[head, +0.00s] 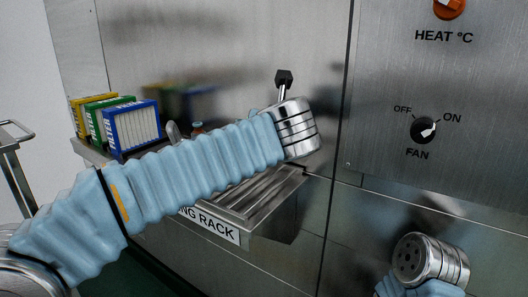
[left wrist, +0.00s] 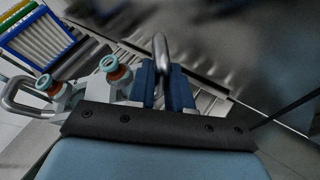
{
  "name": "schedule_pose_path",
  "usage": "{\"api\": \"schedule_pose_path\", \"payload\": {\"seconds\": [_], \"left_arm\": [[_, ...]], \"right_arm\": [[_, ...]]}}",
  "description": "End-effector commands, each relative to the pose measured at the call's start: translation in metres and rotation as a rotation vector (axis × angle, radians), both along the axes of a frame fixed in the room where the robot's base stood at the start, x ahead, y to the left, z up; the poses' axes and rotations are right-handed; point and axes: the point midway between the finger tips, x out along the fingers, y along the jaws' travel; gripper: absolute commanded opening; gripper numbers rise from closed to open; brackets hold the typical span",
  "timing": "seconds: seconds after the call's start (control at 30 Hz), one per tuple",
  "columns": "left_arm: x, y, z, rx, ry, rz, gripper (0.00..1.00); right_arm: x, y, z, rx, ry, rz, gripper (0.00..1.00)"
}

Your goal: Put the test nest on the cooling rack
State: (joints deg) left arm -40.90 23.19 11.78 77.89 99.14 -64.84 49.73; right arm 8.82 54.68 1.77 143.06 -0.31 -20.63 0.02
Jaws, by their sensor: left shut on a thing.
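The test nest shows in the left wrist view as a pale carrier (left wrist: 68,100) with orange-and-teal-capped vials (left wrist: 117,72) and metal loop handles. My left gripper (left wrist: 162,78) is shut on one loop (left wrist: 160,48); the other loop (left wrist: 14,96) is at far left. In the head view my left arm hides the gripper and most of the nest; only a metal loop (head: 173,132) and a vial cap (head: 197,128) show above the sleeve. The slatted cooling rack (head: 262,192) is partly behind my arm. Slats show below the fingers; I cannot tell whether the nest touches them. My right gripper is out of view.
Blue, green and yellow boxes (head: 132,127) stand on the shelf left of the rack. A steel wall is behind, with a control panel (head: 440,90) at right carrying a fan knob (head: 423,130). My right wrist is low at right. A cart rail (head: 14,140) is at far left.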

Motion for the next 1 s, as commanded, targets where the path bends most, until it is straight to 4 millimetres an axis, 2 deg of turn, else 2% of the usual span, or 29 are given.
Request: {"api": "schedule_pose_path", "payload": {"seconds": [0.2,0.4,0.77,0.8,0.93,1.0], "left_arm": [[0.018,-0.001,-0.025,0.002,0.002,-0.002,0.0],[0.016,-0.001,-0.049,-0.001,0.0,-0.002,0.0],[0.016,-0.001,-0.053,0.0,-0.001,-0.001,0.0],[0.016,-0.001,-0.052,0.0,0.0,-0.001,0.25],[0.016,0.0,-0.052,0.0,0.0,-0.001,0.44],[0.017,-0.001,-0.052,-0.001,0.0,-0.001,0.44]], "right_arm": [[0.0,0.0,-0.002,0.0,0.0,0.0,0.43],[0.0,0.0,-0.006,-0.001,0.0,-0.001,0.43],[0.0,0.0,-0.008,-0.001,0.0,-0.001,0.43],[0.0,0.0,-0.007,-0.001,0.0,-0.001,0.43],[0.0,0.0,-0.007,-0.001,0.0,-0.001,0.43],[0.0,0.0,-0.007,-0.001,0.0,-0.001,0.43]]}}
